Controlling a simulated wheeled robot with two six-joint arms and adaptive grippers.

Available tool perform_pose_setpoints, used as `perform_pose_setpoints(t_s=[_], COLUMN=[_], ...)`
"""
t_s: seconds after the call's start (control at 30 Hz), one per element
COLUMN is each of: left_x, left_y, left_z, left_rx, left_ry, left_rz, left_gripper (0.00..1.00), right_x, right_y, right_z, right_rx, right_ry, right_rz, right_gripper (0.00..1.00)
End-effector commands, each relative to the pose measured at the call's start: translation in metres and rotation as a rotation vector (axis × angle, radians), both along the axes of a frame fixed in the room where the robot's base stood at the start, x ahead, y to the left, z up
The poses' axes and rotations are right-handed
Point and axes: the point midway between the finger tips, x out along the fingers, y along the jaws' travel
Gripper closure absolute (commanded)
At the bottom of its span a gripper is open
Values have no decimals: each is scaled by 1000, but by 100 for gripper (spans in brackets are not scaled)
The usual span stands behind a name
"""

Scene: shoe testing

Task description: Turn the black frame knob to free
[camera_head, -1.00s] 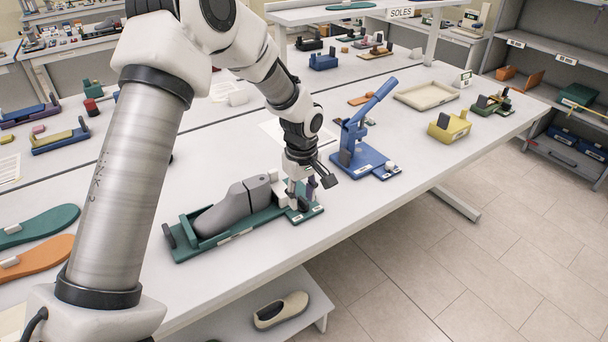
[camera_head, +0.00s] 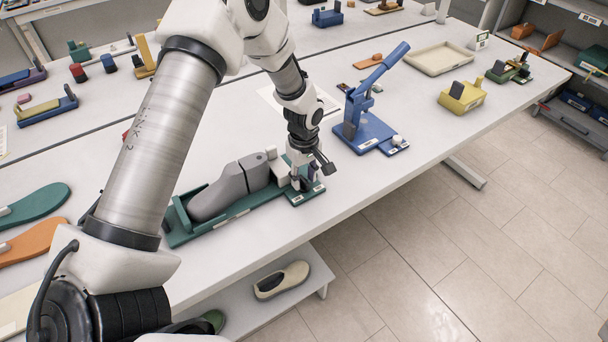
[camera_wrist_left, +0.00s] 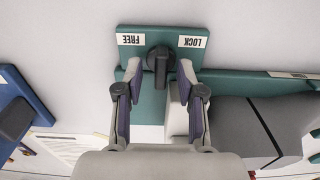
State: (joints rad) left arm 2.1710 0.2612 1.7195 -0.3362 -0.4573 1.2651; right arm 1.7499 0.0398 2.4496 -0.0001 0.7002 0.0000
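The black frame knob (camera_wrist_left: 160,65) shows in the left wrist view at the end of the green frame (camera_wrist_left: 222,85), on a plate with an upside-down FREE label (camera_wrist_left: 131,39) at left and a LOCK label (camera_wrist_left: 192,42) at right. Its grip bar lies straight along the picture's vertical, between the labels. My left gripper (camera_wrist_left: 158,78) is open, one finger either side of the knob, with gaps showing. In the head view my left gripper (camera_head: 303,180) is over the end of the green frame (camera_head: 217,222), beside the grey shoe last (camera_head: 222,192); it hides the knob. My right gripper is not in view.
A blue lever press (camera_head: 368,125) stands to the right of the frame, and a yellow block (camera_head: 462,97) is farther right. Green (camera_head: 35,203) and orange (camera_head: 34,241) soles lie at the left. A beige shoe (camera_head: 282,281) sits on the shelf below. The table's front edge is close.

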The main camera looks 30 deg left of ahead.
Motion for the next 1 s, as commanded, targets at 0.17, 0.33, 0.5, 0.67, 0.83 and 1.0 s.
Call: perform_pose_setpoints(t_s=[0.17,0.33,0.5,0.67,0.83,1.0], left_x=[0,0,0,1,1,1], left_y=[0,0,0,0,0,0], left_z=[0,0,0,0,0,0], left_rx=[0,0,0,0,0,0], left_ry=[1,0,-1,-1,-2,-2], left_rz=[0,-1,-19,-69,-169,-310], left_gripper=[100,100,100,100,100,100], right_x=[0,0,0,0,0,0], right_y=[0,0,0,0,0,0], right_z=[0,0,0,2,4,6], right_rx=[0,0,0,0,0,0], right_ry=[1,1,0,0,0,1], right_rz=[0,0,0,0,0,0], right_gripper=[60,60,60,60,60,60])
